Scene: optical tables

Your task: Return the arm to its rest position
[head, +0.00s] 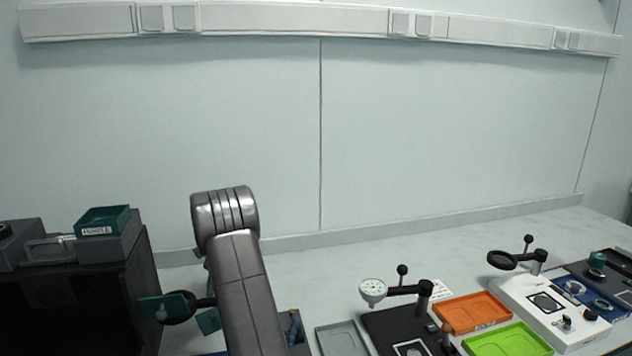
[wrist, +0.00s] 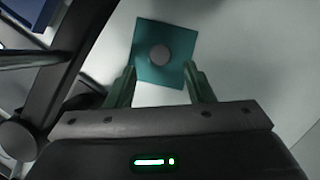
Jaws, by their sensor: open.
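My gripper (wrist: 160,70) shows in the wrist view with its two teal fingers apart. A teal square plate with a round grey knob (wrist: 174,74) lies in line with the gap between the fingertips; I cannot tell how far beyond them it is. No grip on it is visible. In the head view my grey arm rises at the left of centre, bent at the top, and hides part of the bench behind it. The gripper itself cannot be made out clearly there.
At left, a dark cabinet (head: 100,310) carries grey boxes and a teal labelled tray (head: 103,220). At right stand a grey tray (head: 342,340), an orange tray (head: 472,311), a green tray (head: 506,341), a white-dial stand (head: 373,291) and a white station (head: 560,312). Bench behind them is bare.

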